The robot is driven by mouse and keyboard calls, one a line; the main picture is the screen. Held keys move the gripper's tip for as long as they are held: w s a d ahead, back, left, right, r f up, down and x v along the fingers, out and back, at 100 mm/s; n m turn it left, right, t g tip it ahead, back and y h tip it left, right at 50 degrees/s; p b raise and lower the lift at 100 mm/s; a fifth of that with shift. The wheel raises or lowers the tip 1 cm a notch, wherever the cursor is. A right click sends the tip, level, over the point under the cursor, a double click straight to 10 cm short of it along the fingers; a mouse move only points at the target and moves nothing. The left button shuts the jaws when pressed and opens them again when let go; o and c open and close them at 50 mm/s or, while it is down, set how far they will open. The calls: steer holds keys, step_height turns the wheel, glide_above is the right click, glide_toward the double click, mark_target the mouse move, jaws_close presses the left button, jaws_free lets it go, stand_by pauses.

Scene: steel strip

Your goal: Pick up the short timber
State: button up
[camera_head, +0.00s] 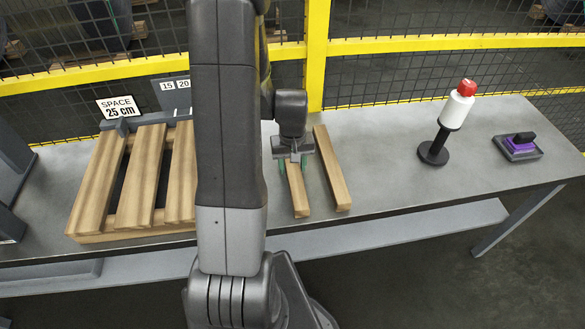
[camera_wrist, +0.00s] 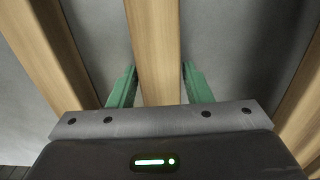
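Two loose timbers lie side by side on the grey bench. The left one (camera_head: 298,196) is under my gripper (camera_head: 294,172), which hides its far end, so I cannot compare its full length with the right one (camera_head: 332,170). In the wrist view this timber (camera_wrist: 155,45) runs between the two green fingers of my gripper (camera_wrist: 159,82). The fingers are open, one on each side of the wood, with thin gaps showing. I cannot tell how far down they reach beside it.
A slatted wooden pallet (camera_head: 142,175) lies left, partly hidden by my arm. A sign reading SPACE 25 cm (camera_head: 119,107) stands behind it. A red-and-white lamp on a black stand (camera_head: 457,107) and a purple-black device (camera_head: 518,147) are right. Yellow-framed mesh fencing (camera_head: 440,45) runs behind.

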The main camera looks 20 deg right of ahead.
steer(key=c, duration=0.7)
